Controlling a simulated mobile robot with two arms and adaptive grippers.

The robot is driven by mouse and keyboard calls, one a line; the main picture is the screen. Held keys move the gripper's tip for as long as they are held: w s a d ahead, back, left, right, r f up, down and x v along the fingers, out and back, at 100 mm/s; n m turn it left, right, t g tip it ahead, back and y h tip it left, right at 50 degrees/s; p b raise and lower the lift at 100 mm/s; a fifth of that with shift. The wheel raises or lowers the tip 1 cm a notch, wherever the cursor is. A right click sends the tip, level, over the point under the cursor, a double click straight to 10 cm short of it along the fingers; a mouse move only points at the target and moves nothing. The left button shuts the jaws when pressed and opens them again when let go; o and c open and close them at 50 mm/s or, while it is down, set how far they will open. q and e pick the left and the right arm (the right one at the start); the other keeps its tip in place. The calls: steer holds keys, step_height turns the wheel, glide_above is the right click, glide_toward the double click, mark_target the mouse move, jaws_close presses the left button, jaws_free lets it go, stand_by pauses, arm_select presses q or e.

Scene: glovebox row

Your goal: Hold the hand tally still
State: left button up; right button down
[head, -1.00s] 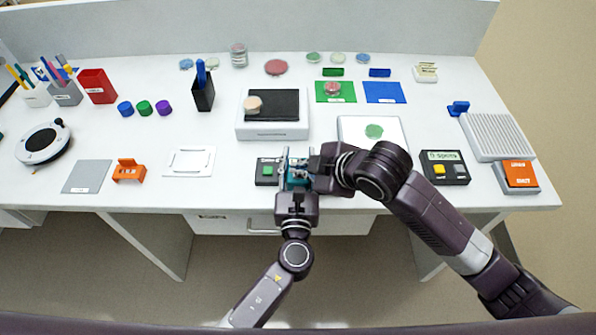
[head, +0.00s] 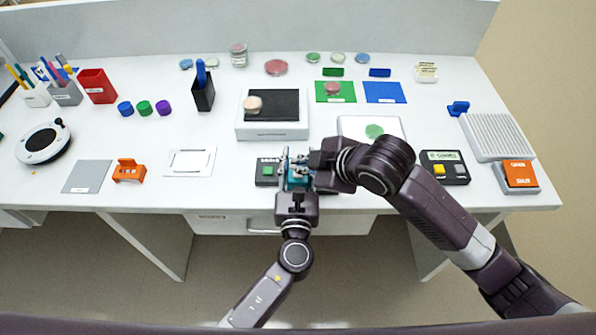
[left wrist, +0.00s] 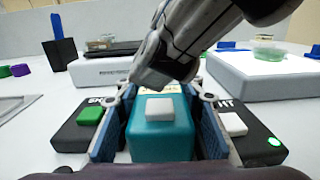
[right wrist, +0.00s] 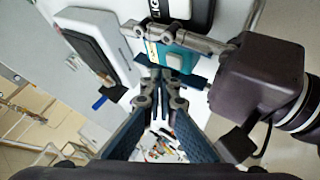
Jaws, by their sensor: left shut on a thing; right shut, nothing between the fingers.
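The hand tally is a teal block (left wrist: 160,137) with a pale square button (left wrist: 160,108) on top. My left gripper (head: 297,185) is shut on it, with blue finger pads on both sides in the left wrist view. My right gripper (right wrist: 155,82) is shut and empty. Its fingertips are close to the teal tally (right wrist: 172,57) in the right wrist view, and just above and behind its button in the left wrist view. I cannot tell whether they touch it.
A black box with a yellow button and display (head: 445,168) stands to the right. A white pad with a green disc (head: 350,127) and a scale-like box (head: 272,130) stand behind. A white plate (head: 190,162) and an orange stamp-like holder (head: 129,171) lie to the left.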

mark_target(300, 176)
steer(key=shift+r, duration=2.55)
step_height(300, 176, up, 4)
steer(key=shift+f, duration=0.15)
stand_by(0.3)
steer(key=shift+f, duration=0.1)
steer(key=shift+f, duration=4.3)
steer(key=shift+f, duration=0.1)
steer(key=shift+f, duration=0.35)
